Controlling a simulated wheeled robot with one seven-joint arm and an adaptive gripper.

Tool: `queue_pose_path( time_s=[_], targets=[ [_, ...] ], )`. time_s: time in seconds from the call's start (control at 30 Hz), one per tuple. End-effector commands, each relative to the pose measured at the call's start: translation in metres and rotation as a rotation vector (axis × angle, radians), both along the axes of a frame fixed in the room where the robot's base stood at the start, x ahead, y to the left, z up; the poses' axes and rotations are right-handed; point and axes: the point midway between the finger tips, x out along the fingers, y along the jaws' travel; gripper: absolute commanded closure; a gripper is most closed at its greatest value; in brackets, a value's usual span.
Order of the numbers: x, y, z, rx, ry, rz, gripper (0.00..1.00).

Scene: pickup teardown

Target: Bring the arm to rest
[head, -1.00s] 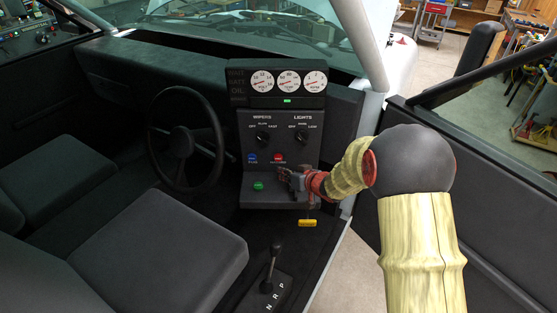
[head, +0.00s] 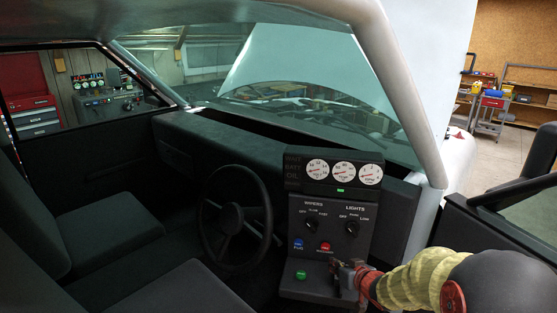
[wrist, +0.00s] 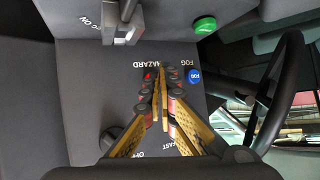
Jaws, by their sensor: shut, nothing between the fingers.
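My gripper (head: 353,272) reaches in from the lower right of the head view, in front of the lower part of the dash panel (head: 368,217). In the wrist view my gripper (wrist: 162,68) shows its two yellow-padded fingers brought together at the tips, with nothing between them. The tips overlap the red hazard button (wrist: 148,75) in that view; I cannot tell whether they touch it. The blue fog button (wrist: 194,76) and the green button (wrist: 204,25) sit beside them. My arm is bent at the lower right of the head view.
The steering wheel (head: 234,222) stands left of the panel. A grey bracket-like part (wrist: 122,22) juts out near the fingers in the wrist view. The door (head: 500,240) and the windshield pillar (head: 403,95) are on the right. Seats (head: 95,190) fill the left.

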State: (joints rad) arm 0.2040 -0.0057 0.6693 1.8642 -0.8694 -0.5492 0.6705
Motion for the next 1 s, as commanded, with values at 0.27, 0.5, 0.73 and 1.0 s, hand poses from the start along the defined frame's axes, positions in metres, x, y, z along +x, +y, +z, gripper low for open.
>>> queue_pose_path(
  time_s=[0.27, 0.5, 0.73, 1.0],
  targets=[
    [-0.065, -0.039, 0.085, -0.199, 0.069, -0.216, 1.0],
    [-0.177, -0.041, 0.117, -0.249, 0.225, -0.312, 1.0],
    [-0.301, -0.009, 0.112, -0.216, 0.402, -0.275, 1.0],
    [-0.381, 0.023, 0.097, -0.174, 0.518, -0.18, 1.0]
  ],
)
